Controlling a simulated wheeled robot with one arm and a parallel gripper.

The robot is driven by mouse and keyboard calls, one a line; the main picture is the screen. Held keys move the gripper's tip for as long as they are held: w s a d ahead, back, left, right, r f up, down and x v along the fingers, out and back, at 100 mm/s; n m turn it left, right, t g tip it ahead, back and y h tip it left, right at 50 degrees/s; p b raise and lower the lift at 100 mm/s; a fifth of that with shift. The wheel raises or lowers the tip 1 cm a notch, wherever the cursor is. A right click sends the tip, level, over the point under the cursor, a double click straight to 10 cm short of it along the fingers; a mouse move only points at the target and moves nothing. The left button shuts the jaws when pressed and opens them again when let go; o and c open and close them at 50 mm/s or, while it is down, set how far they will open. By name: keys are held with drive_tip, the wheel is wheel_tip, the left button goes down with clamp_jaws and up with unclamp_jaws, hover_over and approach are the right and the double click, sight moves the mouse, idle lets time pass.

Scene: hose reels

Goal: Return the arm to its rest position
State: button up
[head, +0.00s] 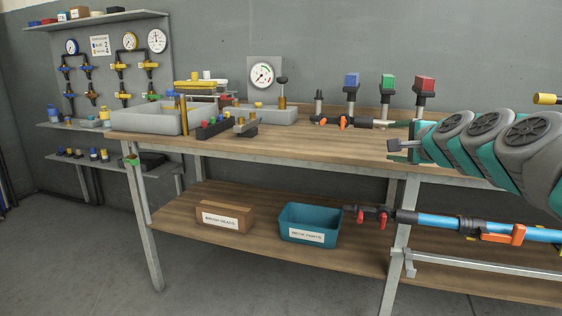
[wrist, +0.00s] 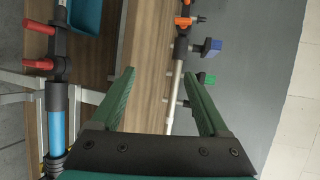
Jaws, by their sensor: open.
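My arm reaches in from the right in the head view, grey and teal, above the right part of the workbench (head: 290,151). My gripper (head: 392,151) is at its left end, over the bench top. In the wrist view my gripper (wrist: 158,80) shows two green fingers spread wide apart with nothing between them. Behind the gap are the bench's wooden edge and a grey pipe (wrist: 176,90). Part of the bench top's right side is hidden behind my arm.
A blue pipe with red-handled valves (head: 440,222) runs along the bench front below my arm. Posts with blue (head: 351,82), green (head: 388,84) and red (head: 425,86) blocks stand behind my gripper. A teal bin (head: 309,222) and a brown box (head: 225,216) sit on the lower shelf.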

drive_tip(key=s+a+f+n+g+y, duration=0.2)
drive_tip(key=s+a+f+n+g, duration=0.65)
drive_tip(key=s+a+f, duration=0.75)
drive_tip(key=s+d+f+n+g+h, duration=0.1)
drive_tip(key=s+f+n+g, duration=0.1)
drive_tip(key=s+f, duration=0.3)
drive_tip(key=s+d+f+n+g+h, duration=0.1)
drive_tip(key=s+f, duration=0.4)
drive_tip(key=s, duration=0.9)
drive_tip(key=s+d+f+n+g+h, duration=0.1)
drive_tip(key=s+f+n+g, duration=0.4)
drive_tip(key=s, duration=0.5)
drive_tip(key=shift+d+f+n+h, duration=0.35)
drive_tip(key=shift+d+f+h, duration=0.05)
drive_tip(key=shift+d, duration=0.35)
